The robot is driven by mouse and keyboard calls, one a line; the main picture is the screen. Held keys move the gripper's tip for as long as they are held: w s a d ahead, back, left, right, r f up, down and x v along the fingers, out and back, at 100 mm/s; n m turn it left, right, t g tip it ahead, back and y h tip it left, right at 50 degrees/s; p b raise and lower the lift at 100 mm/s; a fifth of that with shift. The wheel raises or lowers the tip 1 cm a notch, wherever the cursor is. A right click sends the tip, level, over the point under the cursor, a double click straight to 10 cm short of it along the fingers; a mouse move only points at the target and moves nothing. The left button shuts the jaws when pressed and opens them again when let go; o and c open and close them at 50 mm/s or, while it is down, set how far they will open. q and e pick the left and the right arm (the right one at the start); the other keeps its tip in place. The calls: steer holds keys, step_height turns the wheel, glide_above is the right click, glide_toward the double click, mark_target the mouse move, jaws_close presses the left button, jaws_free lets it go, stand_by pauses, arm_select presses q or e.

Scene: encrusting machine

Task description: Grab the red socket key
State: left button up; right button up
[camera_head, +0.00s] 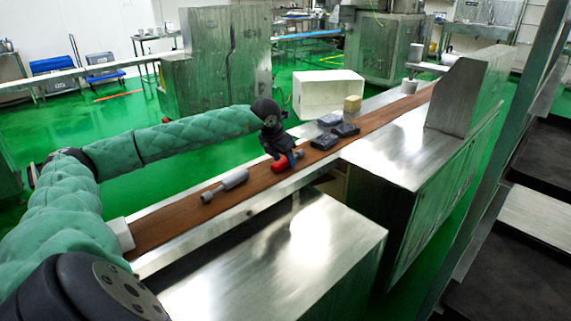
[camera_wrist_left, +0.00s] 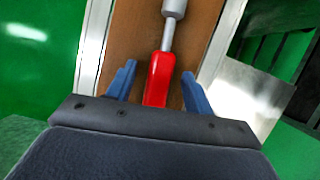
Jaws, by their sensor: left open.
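The red socket key (camera_head: 281,164) lies on the brown conveyor belt in the head view, right at my left gripper (camera_head: 290,159). In the left wrist view, its red handle (camera_wrist_left: 158,80) sits between the two blue fingers of my left gripper (camera_wrist_left: 157,88), with a gap on each side. Its grey shaft and socket end point away from the gripper. The near end of the handle is hidden behind the gripper body. The left gripper is open. My right gripper does not show.
A grey tool (camera_head: 225,186) lies on the belt (camera_head: 165,226) nearer to me. Dark blocks (camera_head: 335,134) and a tan block (camera_head: 352,104) lie farther along. Metal rails edge the belt. A steel cabinet top (camera_head: 270,260) stands in front, and a white box (camera_head: 327,92) behind.

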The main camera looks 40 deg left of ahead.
arm_select(q)
steer(key=shift+f, duration=0.1)
stand_by(0.4)
steer(key=c, duration=1)
steer(key=shift+c, duration=0.6)
